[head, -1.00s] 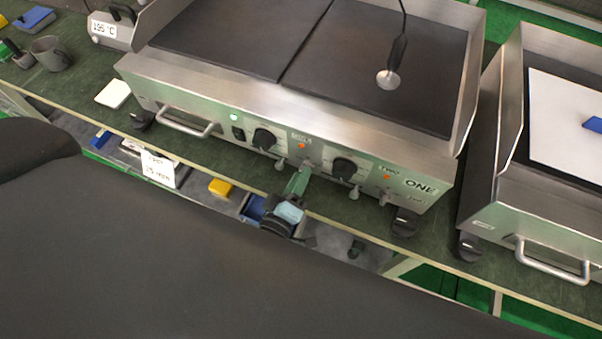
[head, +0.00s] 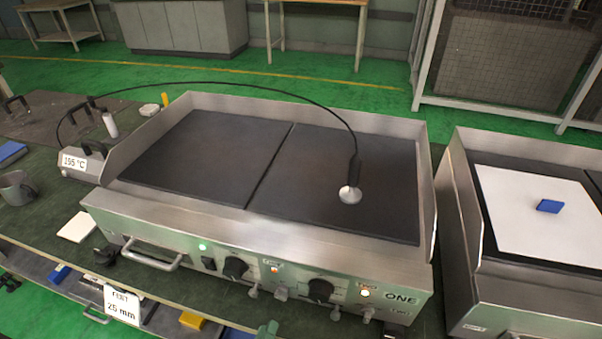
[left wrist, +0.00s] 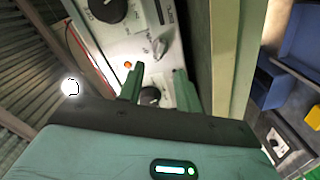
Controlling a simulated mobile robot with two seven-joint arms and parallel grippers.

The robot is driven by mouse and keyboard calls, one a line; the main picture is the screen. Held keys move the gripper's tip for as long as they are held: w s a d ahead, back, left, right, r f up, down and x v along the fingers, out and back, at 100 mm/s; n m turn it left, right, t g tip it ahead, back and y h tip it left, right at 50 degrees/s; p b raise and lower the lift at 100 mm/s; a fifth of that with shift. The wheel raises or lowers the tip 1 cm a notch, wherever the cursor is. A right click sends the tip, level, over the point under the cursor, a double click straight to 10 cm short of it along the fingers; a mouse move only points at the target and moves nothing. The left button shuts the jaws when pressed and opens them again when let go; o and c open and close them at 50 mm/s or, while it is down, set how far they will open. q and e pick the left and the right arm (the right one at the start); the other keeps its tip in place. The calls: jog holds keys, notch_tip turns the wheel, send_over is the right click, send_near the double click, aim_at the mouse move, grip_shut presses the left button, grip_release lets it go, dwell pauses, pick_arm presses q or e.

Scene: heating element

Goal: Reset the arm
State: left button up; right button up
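The griddle heating unit (head: 262,247), marked ONE, has two dark plates and a front panel with a left knob (head: 236,268), a right knob (head: 320,290), small levers and lamps. My right gripper is not in view.
A probe (head: 350,193) on a black cable rests on the right plate. A thermometer box (head: 75,162) reading 195 °C stands left. A second griddle (head: 462,210) with a white sheet and blue block is at right. A grey mug (head: 17,187) and white tile (head: 77,227) lie left.

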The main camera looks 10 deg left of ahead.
pick_arm(q)
jog(key=shift+s, duration=0.1)
